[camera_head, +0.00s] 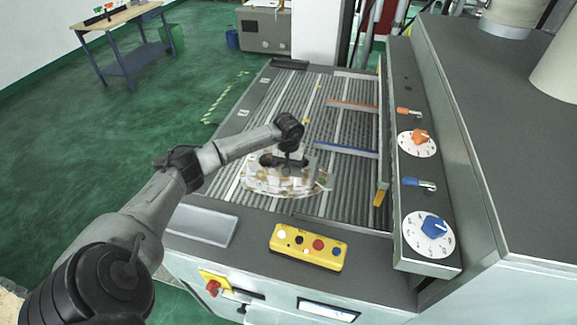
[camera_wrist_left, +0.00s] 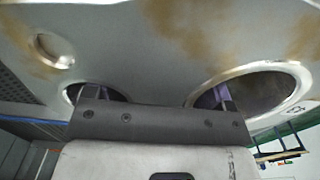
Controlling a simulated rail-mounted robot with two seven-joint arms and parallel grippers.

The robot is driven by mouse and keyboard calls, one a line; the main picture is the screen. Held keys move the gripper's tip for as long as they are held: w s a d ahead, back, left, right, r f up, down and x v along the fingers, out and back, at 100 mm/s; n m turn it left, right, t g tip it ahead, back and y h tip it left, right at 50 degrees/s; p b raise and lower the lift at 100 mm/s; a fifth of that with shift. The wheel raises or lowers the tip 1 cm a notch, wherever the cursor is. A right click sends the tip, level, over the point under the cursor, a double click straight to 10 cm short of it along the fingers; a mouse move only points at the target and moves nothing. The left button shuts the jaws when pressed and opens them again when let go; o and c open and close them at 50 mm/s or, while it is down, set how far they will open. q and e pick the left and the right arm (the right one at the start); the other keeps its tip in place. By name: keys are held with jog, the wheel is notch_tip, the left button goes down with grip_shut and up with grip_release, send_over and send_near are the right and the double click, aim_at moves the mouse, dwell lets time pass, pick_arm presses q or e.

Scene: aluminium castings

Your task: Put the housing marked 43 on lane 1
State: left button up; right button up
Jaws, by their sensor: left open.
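A pale metal housing (camera_head: 285,184) with brownish stains lies over the near part of the slatted conveyor bed (camera_head: 228,150). My left gripper (camera_head: 286,163) is directly over it, at its dark openings. In the left wrist view the housing (camera_wrist_left: 150,50) fills the top, with one small and two larger round holes. The open left fingers (camera_wrist_left: 157,95) line up with the two larger holes; I cannot tell how deep they reach. A small dark mark near the right hole is too small to read. White lane labels on the left rail are unreadable. My right gripper is out of view.
An orange bar (camera_head: 353,106) and a blue bar (camera_head: 345,149) reach over the bed from the right. A console with orange (camera_head: 420,137) and blue (camera_head: 434,227) dials stands at right. A yellow button box (camera_head: 308,247) is in front. The far bed is clear.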

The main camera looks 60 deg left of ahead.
pick_arm(q)
jog(key=shift+r, duration=0.1)
jog(key=shift+r, duration=0.15)
notch_tip(320, 180, up, 10)
jog(key=shift+r+b, duration=0.2)
jog(key=shift+b, duration=0.3)
jog(key=shift+r, duration=0.65)
